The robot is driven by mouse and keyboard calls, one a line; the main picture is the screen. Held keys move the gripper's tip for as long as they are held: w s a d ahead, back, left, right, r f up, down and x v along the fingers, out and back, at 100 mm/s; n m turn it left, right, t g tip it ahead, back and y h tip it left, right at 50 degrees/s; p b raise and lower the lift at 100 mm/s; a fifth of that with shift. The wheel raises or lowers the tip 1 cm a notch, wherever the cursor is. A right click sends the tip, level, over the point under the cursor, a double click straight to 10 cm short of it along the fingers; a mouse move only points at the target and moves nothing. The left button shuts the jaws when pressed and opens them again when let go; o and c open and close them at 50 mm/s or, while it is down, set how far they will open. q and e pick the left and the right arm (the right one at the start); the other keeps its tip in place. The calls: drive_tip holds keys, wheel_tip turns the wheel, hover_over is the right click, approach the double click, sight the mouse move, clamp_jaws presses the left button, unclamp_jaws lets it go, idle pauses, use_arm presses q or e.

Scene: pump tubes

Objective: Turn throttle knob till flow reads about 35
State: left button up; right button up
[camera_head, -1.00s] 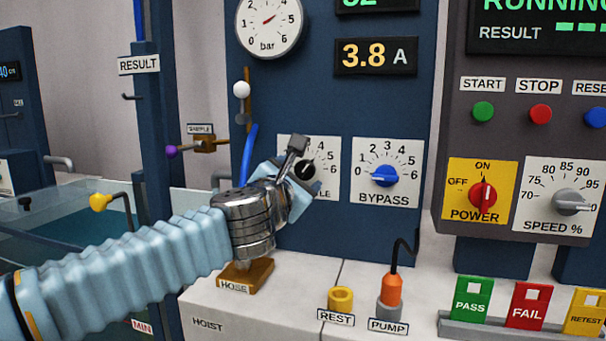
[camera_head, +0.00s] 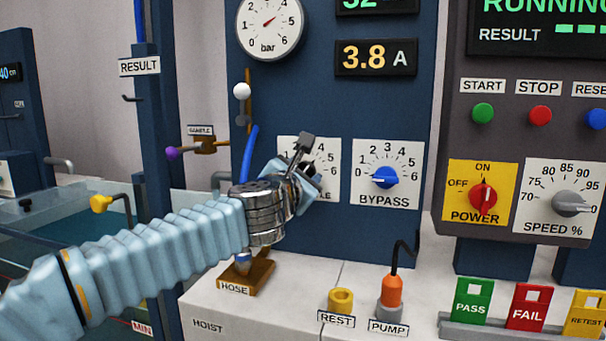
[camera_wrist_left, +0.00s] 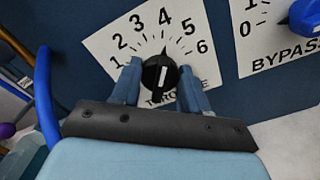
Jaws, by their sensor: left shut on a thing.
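The black throttle knob (camera_wrist_left: 160,76) sits on a white dial plate (camera_wrist_left: 110,45) marked 1 to 6 in the left wrist view; its tip points near 4. My left gripper (camera_wrist_left: 160,90) is shut on the knob, one finger on each side. In the head view, my left gripper (camera_head: 306,176) covers most of the knob and part of its plate (camera_head: 326,152). A green readout (camera_head: 372,4) is cut off by the top edge, so its digits are not sure. My right gripper is not in view.
The blue bypass knob (camera_head: 385,177) is just right of the throttle plate. A blue hose (camera_head: 249,155) and its holder (camera_head: 246,279) are close to my left wrist. The yellow rest (camera_head: 341,300) and orange pump plug (camera_head: 390,288) stand on the white counter below.

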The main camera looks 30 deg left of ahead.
use_arm(q)
drive_tip(key=shift+r+m+p, duration=0.1)
drive_tip(key=shift+m+p, duration=0.2)
drive_tip(key=o, duration=1)
drive_tip(key=shift+o, duration=0.2)
drive_tip(key=v, duration=1.4)
drive_tip(key=shift+p, duration=0.35)
drive_tip(key=shift+w+a, duration=0.1)
